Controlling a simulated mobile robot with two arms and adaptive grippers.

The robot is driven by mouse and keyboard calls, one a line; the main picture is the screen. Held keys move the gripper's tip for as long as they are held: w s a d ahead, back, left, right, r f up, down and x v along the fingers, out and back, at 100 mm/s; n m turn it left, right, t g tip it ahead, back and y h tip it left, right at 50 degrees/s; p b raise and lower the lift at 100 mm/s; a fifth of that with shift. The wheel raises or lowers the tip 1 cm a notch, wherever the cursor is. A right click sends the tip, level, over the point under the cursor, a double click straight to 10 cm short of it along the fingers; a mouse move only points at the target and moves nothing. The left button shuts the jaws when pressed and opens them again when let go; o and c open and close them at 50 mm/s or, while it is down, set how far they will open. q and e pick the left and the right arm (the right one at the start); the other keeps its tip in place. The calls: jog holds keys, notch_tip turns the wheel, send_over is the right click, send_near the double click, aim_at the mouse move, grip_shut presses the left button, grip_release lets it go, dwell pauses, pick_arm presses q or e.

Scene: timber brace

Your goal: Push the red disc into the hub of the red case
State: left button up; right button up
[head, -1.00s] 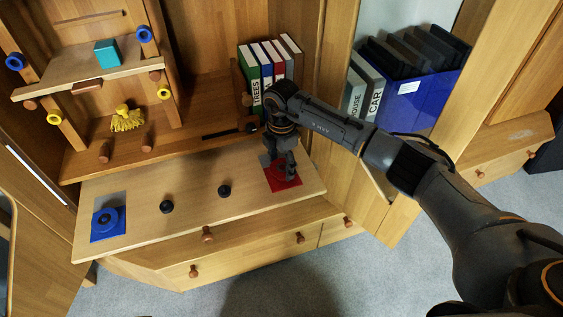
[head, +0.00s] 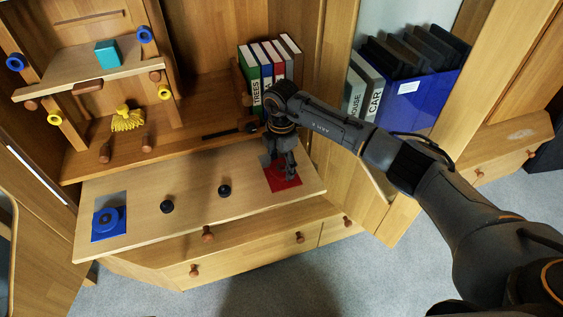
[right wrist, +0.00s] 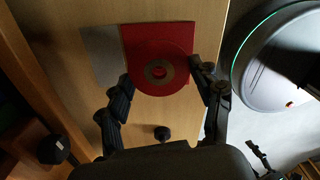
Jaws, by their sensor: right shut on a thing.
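The red case (head: 296,185) is a flat red square at the right end of the pull-out wooden board. In the right wrist view the case (right wrist: 133,36) has a grey plate beside it on the left. Whether the disc is seated cannot be told. My left gripper is not in view.
A blue case with a blue disc (head: 109,219) is at the board's left end. Two black knobs (head: 166,206) (head: 224,190) stand between. Binders (head: 268,66) stand on the shelf behind my gripper. A blue bin (head: 410,100) is at right.

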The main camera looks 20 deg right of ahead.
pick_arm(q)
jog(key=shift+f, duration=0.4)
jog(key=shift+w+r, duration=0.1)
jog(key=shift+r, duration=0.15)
pick_arm(e)
jog(key=shift+f, duration=0.2)
jog(key=shift+f, duration=0.55)
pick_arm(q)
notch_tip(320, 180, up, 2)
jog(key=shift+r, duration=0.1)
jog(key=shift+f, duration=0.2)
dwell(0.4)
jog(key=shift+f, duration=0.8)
